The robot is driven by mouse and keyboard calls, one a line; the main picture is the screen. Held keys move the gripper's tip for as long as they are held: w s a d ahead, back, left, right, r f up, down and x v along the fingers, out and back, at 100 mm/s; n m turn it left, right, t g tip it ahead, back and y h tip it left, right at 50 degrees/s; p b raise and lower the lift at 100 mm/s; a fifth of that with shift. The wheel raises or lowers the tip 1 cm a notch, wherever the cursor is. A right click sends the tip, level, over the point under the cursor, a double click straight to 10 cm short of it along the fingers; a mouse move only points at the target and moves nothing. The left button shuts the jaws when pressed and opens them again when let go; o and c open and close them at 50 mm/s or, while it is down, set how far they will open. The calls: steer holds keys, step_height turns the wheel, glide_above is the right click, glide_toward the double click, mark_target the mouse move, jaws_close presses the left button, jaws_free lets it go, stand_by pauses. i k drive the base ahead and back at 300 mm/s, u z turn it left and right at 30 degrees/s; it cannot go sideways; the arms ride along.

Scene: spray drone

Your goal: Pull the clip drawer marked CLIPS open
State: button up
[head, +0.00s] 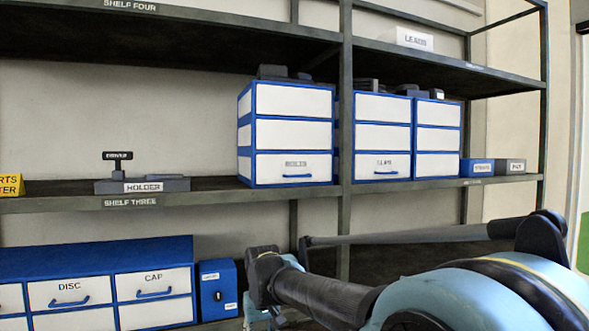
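The clip drawer (382,166) is the bottom drawer of a white-fronted blue cabinet on shelf three, right of the upright post. Its small label appears to read CLIPS, and a blue bar handle (386,173) sits below it. The drawer front looks flush with the drawers above, so it is closed. My arm reaches in from the lower right, below and in front of that shelf. It bends down at the lower middle, with light blue parts at the bottom edge. My gripper's fingers do not show, and nothing of mine touches the drawer.
A similar cabinet (286,134) stands left of the post (345,230). A HOLDER block (142,187) with a small upright tool is further left. Small blue (477,168) and grey (510,167) boxes sit to the right. Blue DISC and CAP drawers (153,285) stand below.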

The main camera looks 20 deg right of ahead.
mark_target(366, 167)
steer(key=z, duration=1.35)
